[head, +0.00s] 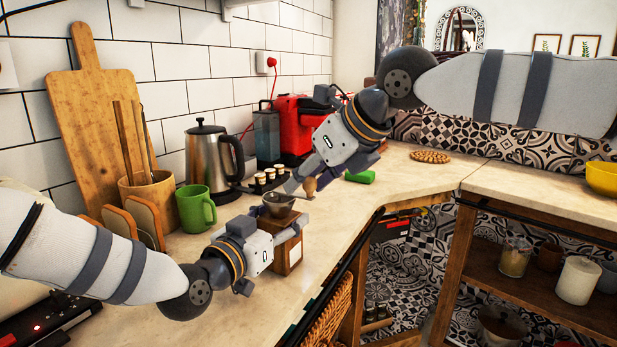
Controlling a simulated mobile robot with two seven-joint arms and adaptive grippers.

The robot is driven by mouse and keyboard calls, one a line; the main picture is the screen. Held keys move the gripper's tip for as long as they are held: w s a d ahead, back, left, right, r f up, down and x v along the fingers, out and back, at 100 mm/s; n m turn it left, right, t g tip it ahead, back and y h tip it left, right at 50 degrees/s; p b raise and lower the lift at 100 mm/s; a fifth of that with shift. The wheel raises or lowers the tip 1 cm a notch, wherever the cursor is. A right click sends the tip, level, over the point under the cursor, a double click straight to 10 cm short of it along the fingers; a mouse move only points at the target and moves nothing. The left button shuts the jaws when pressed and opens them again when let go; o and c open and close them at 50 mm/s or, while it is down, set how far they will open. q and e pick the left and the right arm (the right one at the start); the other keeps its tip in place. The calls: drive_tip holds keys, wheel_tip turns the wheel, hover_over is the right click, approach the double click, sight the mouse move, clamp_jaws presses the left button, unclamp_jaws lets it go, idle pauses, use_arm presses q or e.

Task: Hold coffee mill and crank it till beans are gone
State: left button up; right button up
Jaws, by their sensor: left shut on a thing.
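The coffee mill has a wooden box body (293,254) and a metal bowl (278,204) on top, with a crank ending in a wooden knob (310,187). It stands upright on the counter near its front edge. My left gripper (290,229) comes in from the left, low, and is shut on the mill's body below the bowl. My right gripper (312,180) reaches down from the upper right and is at the crank knob. Its fingers are small and partly hidden, so I cannot tell whether they close on the knob. The bowl's contents are too small to make out.
A green mug (196,210), a kettle (208,158) and a rack of small capsules (268,178) stand behind the mill. A red coffee machine (297,125) is at the back. A green sponge-like block (360,177) lies to the right. The counter (335,213) right of the mill is clear.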

clamp_jaws()
idle(0.3)
drive_tip(key=s+a+m+h, duration=0.2)
drive_tip(key=a+m+h, duration=0.4)
drive_tip(key=m+h, duration=0.4)
drive_tip(key=shift+s+m+t, duration=0.2)
drive_tip(key=shift+m+t, duration=0.2)
drive_tip(key=shift+m, duration=1.4)
unclamp_jaws()
